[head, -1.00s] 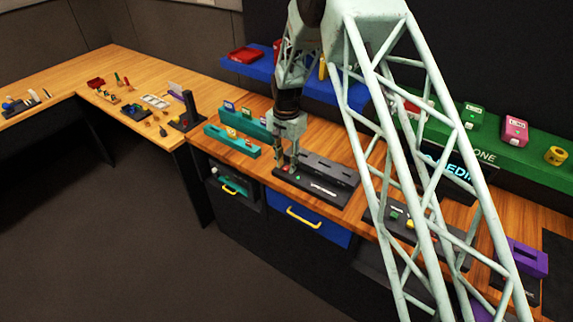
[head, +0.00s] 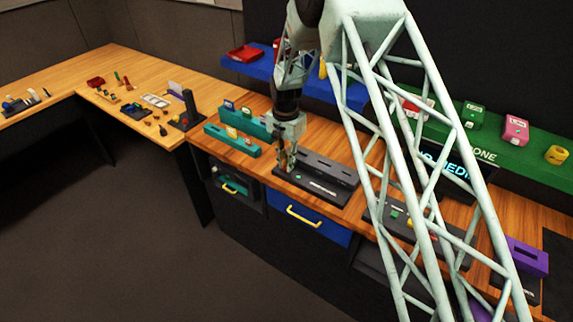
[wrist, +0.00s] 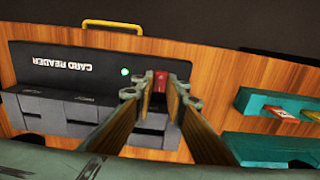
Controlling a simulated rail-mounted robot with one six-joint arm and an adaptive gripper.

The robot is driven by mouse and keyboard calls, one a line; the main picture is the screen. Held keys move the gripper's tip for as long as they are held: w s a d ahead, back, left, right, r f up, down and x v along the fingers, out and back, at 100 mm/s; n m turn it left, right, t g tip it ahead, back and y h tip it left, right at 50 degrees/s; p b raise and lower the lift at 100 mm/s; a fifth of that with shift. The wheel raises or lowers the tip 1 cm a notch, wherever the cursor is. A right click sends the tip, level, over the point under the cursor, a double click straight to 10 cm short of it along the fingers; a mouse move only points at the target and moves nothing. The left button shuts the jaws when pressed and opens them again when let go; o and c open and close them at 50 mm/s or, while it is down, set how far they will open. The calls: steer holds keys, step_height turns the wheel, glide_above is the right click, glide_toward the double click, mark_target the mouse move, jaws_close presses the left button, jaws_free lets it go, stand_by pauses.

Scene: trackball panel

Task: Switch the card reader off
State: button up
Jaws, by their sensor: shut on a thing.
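The card reader (wrist: 70,65) is a black panel with white lettering, upside down in the wrist view. Its green light (wrist: 125,71) is lit. In the head view the card reader (head: 328,189) lies on the wooden counter. My gripper (wrist: 160,88) is at the reader's end beside the light, its fingers shut on a small red piece (wrist: 160,81). The fingers cover the sides of this piece, so its full shape is hidden. The head view shows my gripper (head: 286,165) low over the reader's left end, where the red piece cannot be made out.
Grey slotted blocks (wrist: 90,112) stand along the reader's back. A teal holder with cards (head: 233,140) is to the left. A blue drawer with a yellow handle (head: 304,217) is below the counter edge. My arm hides part of the counter at right.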

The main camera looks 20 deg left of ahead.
mark_target(284, 169)
steer(key=shift+s+t+b, duration=0.1)
steer(key=shift+t+b, duration=0.5)
steer(key=shift+b, duration=0.45)
steer(key=o, duration=0.8)
steer(key=shift+o, duration=0.2)
steer(key=shift+r, duration=0.15)
step_height(284, 169, up, 12)
steer(key=s, duration=0.1)
steer(key=shift+s+a, duration=0.2)
steer(key=shift+a, duration=0.05)
steer(key=shift+f, duration=0.2)
